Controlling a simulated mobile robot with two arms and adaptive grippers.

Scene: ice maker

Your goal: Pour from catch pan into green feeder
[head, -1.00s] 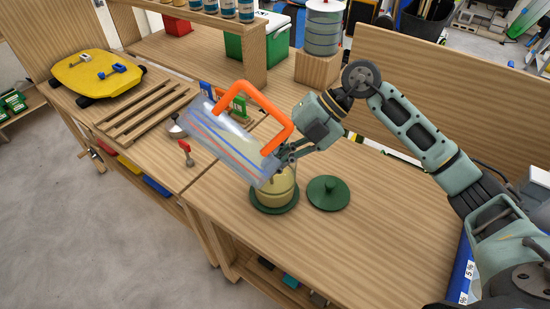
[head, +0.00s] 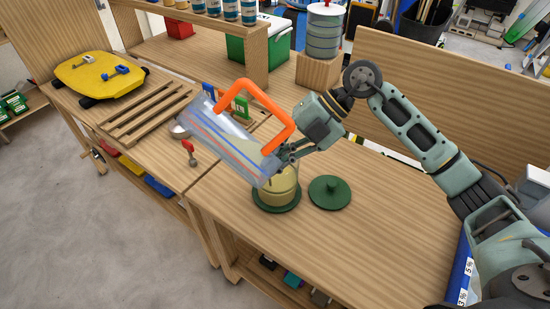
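The catch pan (head: 222,135) is a shiny, see-through-looking tray with blue and red streaks and an orange handle (head: 254,96). My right gripper (head: 281,153) appears shut on the pan near the right end of the handle; the exact finger contact is small and partly hidden. The pan is tilted, its lower right corner over the green feeder. The feeder has a pale yellow body (head: 279,195) on a round green base (head: 276,207); the pan hides its top. The feeder's contents cannot be seen. My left gripper is not in view.
A green lid with a knob (head: 330,191) lies on the bench right of the feeder. A red-handled scoop-like tool (head: 189,150), wooden slats (head: 148,112) and a yellow cart-like item (head: 98,75) lie left. The front bench top (head: 370,250) is clear.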

